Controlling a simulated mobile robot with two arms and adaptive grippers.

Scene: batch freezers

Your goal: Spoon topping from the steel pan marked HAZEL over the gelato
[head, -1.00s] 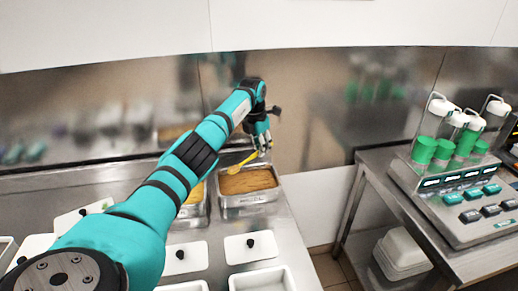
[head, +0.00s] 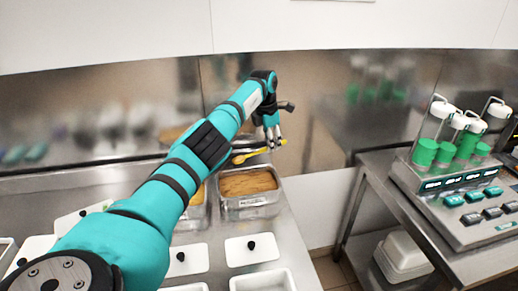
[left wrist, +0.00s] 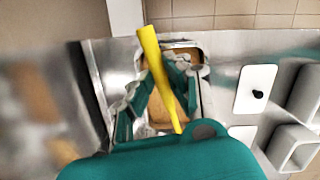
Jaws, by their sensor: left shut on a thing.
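My left gripper (head: 273,139) is shut on a yellow spoon (head: 249,155), which also shows large in the left wrist view (left wrist: 154,60). The gripper and spoon are above the back edge of a steel pan (head: 250,207) filled with a brown, crumbly topping (head: 248,182). The pan also shows behind the fingers in the left wrist view (left wrist: 204,98). No HAZEL marking is legible on it. I cannot tell whether the spoon carries topping. No gelato can be made out with certainty. My right gripper is out of view.
A second steel pan stands just left, partly behind my left arm. White lids with black knobs (head: 252,247) and white tubs (head: 262,281) lie in front. A dispenser with green cups (head: 423,152) stands on the right-hand table, across a floor gap.

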